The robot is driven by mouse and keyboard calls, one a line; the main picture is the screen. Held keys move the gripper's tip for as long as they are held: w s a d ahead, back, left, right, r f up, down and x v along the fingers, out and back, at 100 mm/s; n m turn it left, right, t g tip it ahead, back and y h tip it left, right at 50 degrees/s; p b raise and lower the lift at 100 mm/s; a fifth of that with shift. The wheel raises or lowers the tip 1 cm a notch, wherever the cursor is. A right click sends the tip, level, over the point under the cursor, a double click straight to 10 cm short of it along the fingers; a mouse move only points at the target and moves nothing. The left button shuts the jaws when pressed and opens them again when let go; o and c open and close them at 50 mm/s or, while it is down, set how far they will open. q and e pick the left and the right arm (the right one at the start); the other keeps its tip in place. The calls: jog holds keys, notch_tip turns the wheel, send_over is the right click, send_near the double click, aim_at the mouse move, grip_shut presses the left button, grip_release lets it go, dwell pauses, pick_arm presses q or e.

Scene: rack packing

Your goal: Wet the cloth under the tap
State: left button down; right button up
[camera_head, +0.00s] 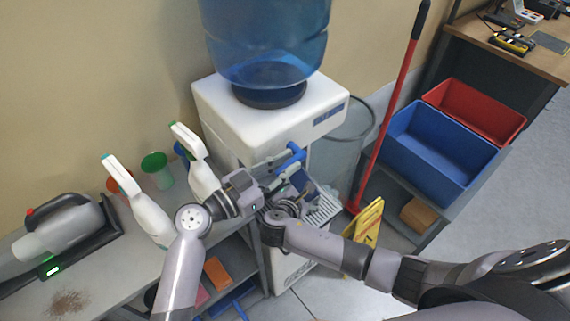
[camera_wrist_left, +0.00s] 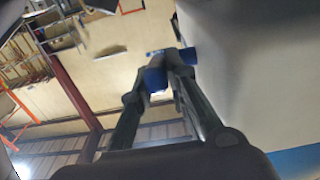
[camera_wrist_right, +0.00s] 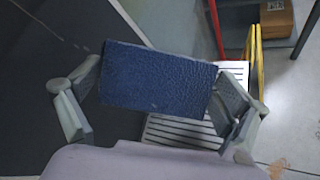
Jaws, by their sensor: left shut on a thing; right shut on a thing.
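The water cooler (camera_head: 225,100) has a blue tap (camera_head: 292,153) on its front. My left gripper (camera_head: 285,160) is shut on the tap; in the left wrist view its fingers close around the blue tap (camera_wrist_left: 154,78). The cloth is a dark blue, rough-textured rectangle (camera_wrist_right: 158,80) in the right wrist view. My right gripper (camera_wrist_right: 157,98) is shut on it, with one finger at each short side. It holds the cloth below the tap, above the slatted drip tray (camera_wrist_right: 183,132). In the head view the arms partly hide the cloth. I cannot make out any running water.
Two white spray bottles (camera_head: 138,203) (camera_head: 197,163) and a green cup (camera_head: 157,170) stand on the bench at left. A handheld vacuum (camera_head: 62,238) lies there too. A red-handled pole (camera_head: 393,107), a yellow sign (camera_head: 368,222), and blue (camera_head: 437,153) and red (camera_head: 477,108) bins are to the right.

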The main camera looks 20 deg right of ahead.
pick_arm(q)
jog(key=shift+r, duration=0.1)
dwell(0.4)
jog(key=shift+r+g+y, duration=0.25)
jog(key=shift+y, duration=0.45)
jog(key=shift+r+g+y, duration=0.2)
jog(key=shift+g+y, duration=0.05)
jog(key=shift+y, duration=0.45)
jog(key=c, duration=1.6)
grip_release()
jog(key=shift+o, duration=0.2)
jog(key=v, duration=1.2)
jog(key=shift+r, duration=0.1)
pick_arm(e)
jog(key=shift+s, duration=0.1)
